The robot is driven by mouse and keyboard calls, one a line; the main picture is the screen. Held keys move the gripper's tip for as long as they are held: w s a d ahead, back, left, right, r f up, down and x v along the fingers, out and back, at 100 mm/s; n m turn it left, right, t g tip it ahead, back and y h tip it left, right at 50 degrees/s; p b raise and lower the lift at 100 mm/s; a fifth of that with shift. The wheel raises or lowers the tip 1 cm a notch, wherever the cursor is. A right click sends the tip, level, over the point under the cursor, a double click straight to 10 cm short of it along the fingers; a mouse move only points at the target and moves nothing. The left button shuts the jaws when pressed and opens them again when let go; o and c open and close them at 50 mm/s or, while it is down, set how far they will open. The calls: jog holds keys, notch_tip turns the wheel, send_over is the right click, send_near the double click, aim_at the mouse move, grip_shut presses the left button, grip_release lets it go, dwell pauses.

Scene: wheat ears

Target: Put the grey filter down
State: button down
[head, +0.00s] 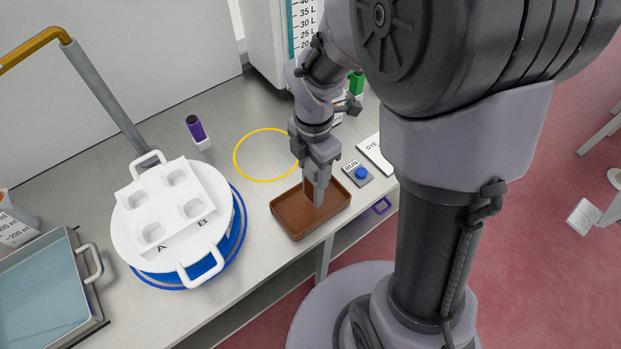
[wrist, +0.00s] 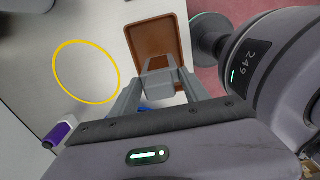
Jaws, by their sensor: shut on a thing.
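My gripper (head: 318,180) points down over the brown tray (head: 290,214) near the bench's front edge. In the wrist view my gripper (wrist: 160,68) has its fingers on either side of a light grey block, which I take as the grey filter (wrist: 160,82). It looks small and is partly hidden by the fingers. The brown tray (wrist: 155,36) lies beyond the fingertips and otherwise looks empty. I cannot tell whether the filter touches the tray floor.
A yellow ring (head: 238,163) marks clear bench left of the tray. A RUN button box (head: 358,174) stands close right of it.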

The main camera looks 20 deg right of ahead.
aim_at(310, 179)
jog(key=f, duration=0.1)
jog(key=f+b, duration=0.1)
jog(key=f, duration=0.2)
jog(key=shift+w+a+b, duration=0.15)
jog(key=shift+a+b, duration=0.15)
jog(key=shift+b, duration=0.05)
jog(key=shift+r, duration=0.2)
jog(key=shift+f, duration=0.1)
jog(key=c, duration=0.5)
grip_release()
